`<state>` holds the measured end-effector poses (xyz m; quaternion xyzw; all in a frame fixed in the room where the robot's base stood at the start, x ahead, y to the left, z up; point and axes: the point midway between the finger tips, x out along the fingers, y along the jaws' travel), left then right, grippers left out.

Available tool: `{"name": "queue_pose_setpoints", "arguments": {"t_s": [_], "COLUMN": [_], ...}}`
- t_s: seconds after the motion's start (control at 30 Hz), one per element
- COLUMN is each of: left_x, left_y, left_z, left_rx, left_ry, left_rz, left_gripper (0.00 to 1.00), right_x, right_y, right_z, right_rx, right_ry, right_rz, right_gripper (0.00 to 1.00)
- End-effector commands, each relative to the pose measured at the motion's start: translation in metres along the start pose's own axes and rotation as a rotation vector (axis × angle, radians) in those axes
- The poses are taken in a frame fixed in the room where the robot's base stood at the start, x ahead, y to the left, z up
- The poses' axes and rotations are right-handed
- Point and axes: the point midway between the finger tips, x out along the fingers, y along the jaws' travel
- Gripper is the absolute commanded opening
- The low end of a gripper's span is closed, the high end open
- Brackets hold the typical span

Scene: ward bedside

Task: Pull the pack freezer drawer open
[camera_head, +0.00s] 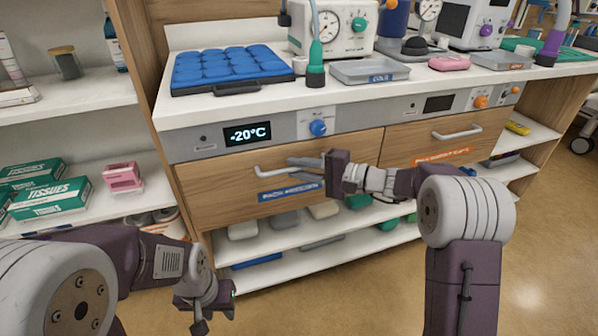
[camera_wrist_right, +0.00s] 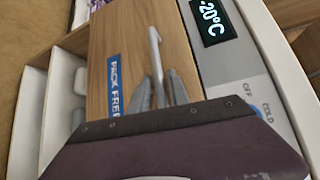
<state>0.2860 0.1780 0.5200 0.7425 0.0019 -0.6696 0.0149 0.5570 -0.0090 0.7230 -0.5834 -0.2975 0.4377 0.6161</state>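The pack freezer drawer (camera_head: 225,187) has a wooden front with a blue label and looks flush under the -20°C panel. Its pale bar handle (camera_head: 270,171) shows on the front. My right gripper (camera_head: 290,168) reaches in from the right, with its fingers at the handle's right part. In the right wrist view, the handle (camera_wrist_right: 154,50) runs between the two grey fingers (camera_wrist_right: 160,88), which stand apart on either side of it. Contact cannot be told. My left gripper (camera_head: 216,309) hangs low at the left, apart from the drawer, its fingers spread and empty.
A second drawer (camera_head: 450,145) with an orange label is to the right. The counter above holds a blue pack tray (camera_head: 230,68), a metal tray (camera_head: 370,71) and devices. Open shelves (camera_head: 290,235) with packs lie below. The floor in front is clear.

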Motion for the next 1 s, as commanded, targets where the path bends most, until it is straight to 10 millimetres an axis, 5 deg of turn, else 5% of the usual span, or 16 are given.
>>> {"name": "queue_pose_setpoints", "arguments": {"t_s": [0.17,0.27,1.0], "left_x": [-0.0004,-0.0004,-0.0003], "left_y": [0.0000,0.0000,0.0000], "left_z": [0.0000,0.0000,0.0000], "left_rx": [0.000,0.000,0.000], "left_ry": [0.000,0.000,0.000], "left_rz": [0.000,0.000,0.000], "left_gripper": [0.36,0.36,0.36], "right_x": [0.0002,0.0001,-0.0001], "right_y": [-0.0004,-0.0003,0.0002], "right_z": [0.0000,0.0000,0.0001], "right_rx": [0.000,0.000,0.000], "right_ry": [0.000,0.000,0.000], "right_rz": [0.000,0.000,0.001], "right_gripper": [0.22,0.00,0.00]}}
